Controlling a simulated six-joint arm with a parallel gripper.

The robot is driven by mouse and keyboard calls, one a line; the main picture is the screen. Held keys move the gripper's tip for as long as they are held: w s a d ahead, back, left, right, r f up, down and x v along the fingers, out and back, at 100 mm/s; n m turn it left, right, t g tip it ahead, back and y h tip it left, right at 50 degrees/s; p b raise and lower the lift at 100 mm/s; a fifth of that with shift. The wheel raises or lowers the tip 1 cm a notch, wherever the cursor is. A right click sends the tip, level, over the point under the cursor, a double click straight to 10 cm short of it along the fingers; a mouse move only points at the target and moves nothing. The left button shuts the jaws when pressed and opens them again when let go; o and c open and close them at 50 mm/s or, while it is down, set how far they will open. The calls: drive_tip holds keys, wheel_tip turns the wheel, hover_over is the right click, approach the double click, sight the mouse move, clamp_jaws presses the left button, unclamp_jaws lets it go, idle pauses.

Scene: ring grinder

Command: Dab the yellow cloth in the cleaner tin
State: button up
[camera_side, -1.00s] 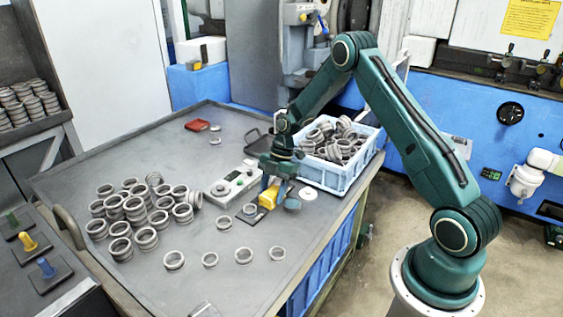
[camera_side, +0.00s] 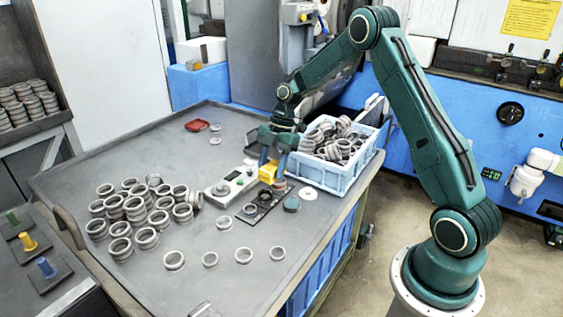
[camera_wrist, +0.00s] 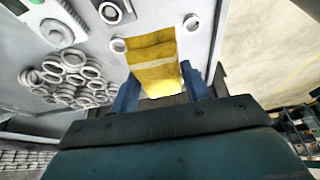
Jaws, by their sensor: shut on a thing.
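The yellow cloth (camera_side: 267,172) is pinched between the blue fingers of my gripper (camera_side: 274,160); it hangs just above the table, left of the blue crate. In the wrist view the cloth (camera_wrist: 152,58) spreads out past the two fingers. A short round pot with a brownish top (camera_side: 280,186) stands just below and right of the cloth. A dark teal round piece (camera_side: 292,204) lies nearer the front. I cannot tell for certain which of these is the cleaner tin. Whether the cloth touches the brownish pot cannot be told.
A blue crate (camera_side: 330,175) full of rings stands right of my gripper. A grey box with a green button (camera_side: 237,183) is to the left. A dark strip (camera_side: 268,201) with rings and a pale disc (camera_side: 309,192) lie in front. Many rings (camera_side: 135,205) are heaped further left.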

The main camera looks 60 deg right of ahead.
sight(288, 203)
drive_tip(key=shift+o, duration=0.6)
drive_tip(key=d+f+m+t, duration=0.1)
drive_tip(key=d+f+m, duration=0.3)
drive_tip(key=d+f, duration=0.1)
drive_tip(key=d+f+m+t+h, duration=0.1)
drive_tip(key=d+f+m+t, duration=0.1)
drive_tip(key=d+f+m, duration=0.3)
drive_tip(key=shift+s+d+f, duration=0.2)
drive_tip(key=shift+d+f, duration=0.15)
drive_tip(key=shift+f, duration=0.1)
drive_tip(key=shift+c, duration=0.3)
drive_tip(key=shift+f, duration=0.15)
drive_tip(key=shift+f, duration=2.8)
drive_tip(key=shift+f, duration=0.65)
drive_tip(key=shift+r, duration=0.1)
wheel_tip(288, 203, up, 7)
idle(1.0)
